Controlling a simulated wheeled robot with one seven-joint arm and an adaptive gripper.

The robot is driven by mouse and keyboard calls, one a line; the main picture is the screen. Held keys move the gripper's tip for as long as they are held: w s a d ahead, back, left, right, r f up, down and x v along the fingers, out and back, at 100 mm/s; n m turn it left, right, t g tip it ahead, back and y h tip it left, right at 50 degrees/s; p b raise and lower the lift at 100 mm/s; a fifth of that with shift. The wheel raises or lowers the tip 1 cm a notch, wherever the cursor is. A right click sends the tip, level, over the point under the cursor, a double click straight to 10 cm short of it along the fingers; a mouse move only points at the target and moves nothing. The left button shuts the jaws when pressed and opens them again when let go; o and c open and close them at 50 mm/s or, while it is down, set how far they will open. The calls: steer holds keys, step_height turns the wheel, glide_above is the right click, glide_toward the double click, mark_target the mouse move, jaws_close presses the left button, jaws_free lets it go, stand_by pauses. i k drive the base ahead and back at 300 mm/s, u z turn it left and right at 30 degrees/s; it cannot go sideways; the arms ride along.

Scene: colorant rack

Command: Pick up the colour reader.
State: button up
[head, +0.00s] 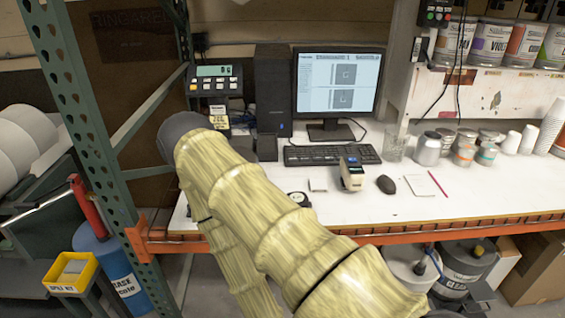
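The colour reader appears to be the small handheld device (351,174) with a pale beige body, dark top and small greenish screen. It stands on the white bench top (420,205) in front of the keyboard, left of the mouse. My arm, in a pale yellow sleeve, fills the lower middle of the head view and bends at a grey elbow on the left. My gripper is not in view. No part of my arm visibly touches the device.
A keyboard (330,155) and monitor (337,84) stand behind. A mouse (386,185), notepad (424,185) and red pencil (438,184) lie to the right. Several cans and cups stand farther right. A green rack post (90,130) rises at left. The bench has an orange front beam (470,228).

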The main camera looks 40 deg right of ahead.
mark_target(353, 175)
steer(key=u, duration=1.7)
steer(key=k, duration=2.15)
steer(key=z, duration=1.35)
